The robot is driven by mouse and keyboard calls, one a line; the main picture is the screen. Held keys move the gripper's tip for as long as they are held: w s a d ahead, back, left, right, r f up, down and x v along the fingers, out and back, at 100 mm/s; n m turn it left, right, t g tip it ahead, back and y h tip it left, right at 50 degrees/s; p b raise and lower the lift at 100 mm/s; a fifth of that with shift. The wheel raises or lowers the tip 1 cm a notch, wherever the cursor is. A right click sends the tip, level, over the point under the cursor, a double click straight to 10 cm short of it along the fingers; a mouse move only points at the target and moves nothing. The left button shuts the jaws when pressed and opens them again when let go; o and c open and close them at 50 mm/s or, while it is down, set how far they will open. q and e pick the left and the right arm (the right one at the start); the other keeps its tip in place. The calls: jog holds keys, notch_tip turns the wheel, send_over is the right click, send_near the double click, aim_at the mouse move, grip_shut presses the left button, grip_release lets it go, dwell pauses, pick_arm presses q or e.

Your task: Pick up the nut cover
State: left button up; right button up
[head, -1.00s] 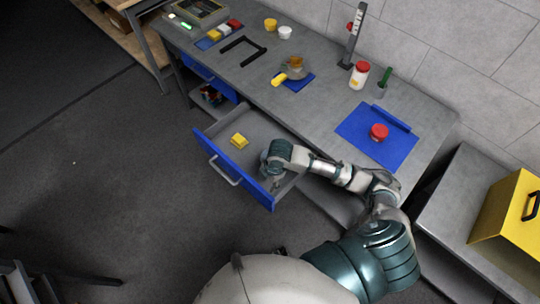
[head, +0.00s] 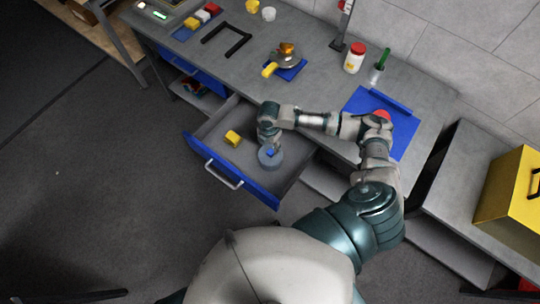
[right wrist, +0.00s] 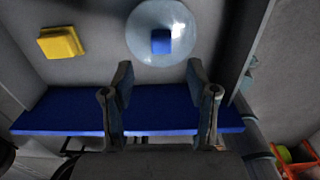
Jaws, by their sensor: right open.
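A clear, round, dome-like cover (head: 270,160) with a blue square knob lies in the open drawer; I take it for the nut cover. In the right wrist view the cover (right wrist: 146,48) is ahead of the fingertips, with its blue knob near the middle between them. My right gripper (head: 269,143) is over the drawer, just behind the cover in the head view. In the right wrist view my right gripper (right wrist: 160,76) is open and empty, its two fingers apart. My left gripper is not in view.
The drawer's blue front (head: 228,172) and walls surround the cover. A yellow block (head: 232,138) lies in the drawer to its left. The grey bench (head: 315,85) above holds a blue mat (head: 358,108), a red-lidded jar (head: 353,60) and other items. A yellow case (head: 505,195) stands right.

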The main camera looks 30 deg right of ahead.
aim_at(271, 152)
jog(key=f, duration=0.7)
jog(key=shift+d+f, duration=0.2)
jog(key=shift+f, duration=0.05)
grip_shut()
